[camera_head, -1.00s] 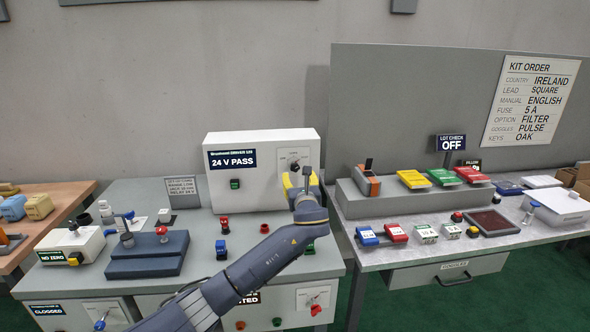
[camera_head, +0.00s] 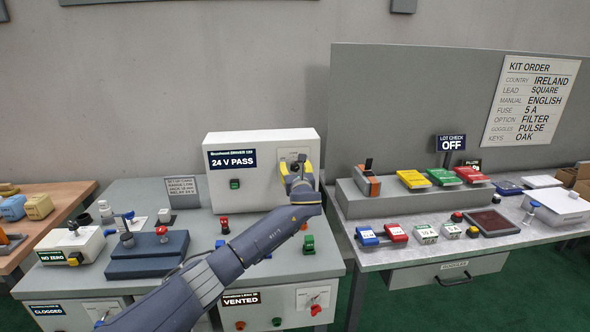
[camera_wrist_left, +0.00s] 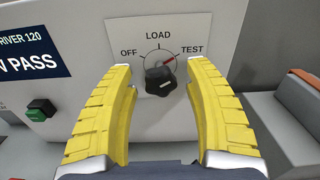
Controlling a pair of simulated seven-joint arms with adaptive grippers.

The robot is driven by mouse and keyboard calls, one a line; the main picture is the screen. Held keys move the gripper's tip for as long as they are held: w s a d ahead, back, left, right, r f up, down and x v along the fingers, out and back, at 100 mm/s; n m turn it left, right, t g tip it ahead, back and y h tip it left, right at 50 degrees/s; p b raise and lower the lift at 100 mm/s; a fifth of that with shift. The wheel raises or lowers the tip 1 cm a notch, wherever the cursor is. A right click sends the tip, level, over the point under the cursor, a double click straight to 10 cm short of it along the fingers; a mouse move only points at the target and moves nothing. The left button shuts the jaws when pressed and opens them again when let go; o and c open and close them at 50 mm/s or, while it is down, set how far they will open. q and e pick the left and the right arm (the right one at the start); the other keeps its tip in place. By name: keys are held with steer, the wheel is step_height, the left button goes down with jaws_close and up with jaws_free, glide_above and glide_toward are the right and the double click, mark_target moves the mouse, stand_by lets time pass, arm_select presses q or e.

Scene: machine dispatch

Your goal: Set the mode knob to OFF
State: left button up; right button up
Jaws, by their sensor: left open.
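The black mode knob (camera_wrist_left: 160,81) is on the front of the white tester box (camera_head: 262,145), below a dial marked OFF, LOAD and TEST. A red mark on the dial (camera_wrist_left: 169,58) lies toward TEST, up and right of the knob. My left gripper (camera_head: 298,171) is in front of the knob. In the left wrist view its two yellow fingers (camera_wrist_left: 160,92) are open, one on each side of the knob with gaps between. In the head view the gripper partly hides the knob. My right gripper is not in view.
The box also bears a "24 V PASS" display (camera_head: 233,159) and a green button (camera_head: 235,184). A red button (camera_head: 224,224) and a green part (camera_head: 308,244) stand on the bench near my left arm. A grey riser (camera_head: 352,200) stands right of the box.

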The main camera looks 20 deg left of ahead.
arm_select(q)
steer(key=shift+c, duration=0.3)
jaws_close()
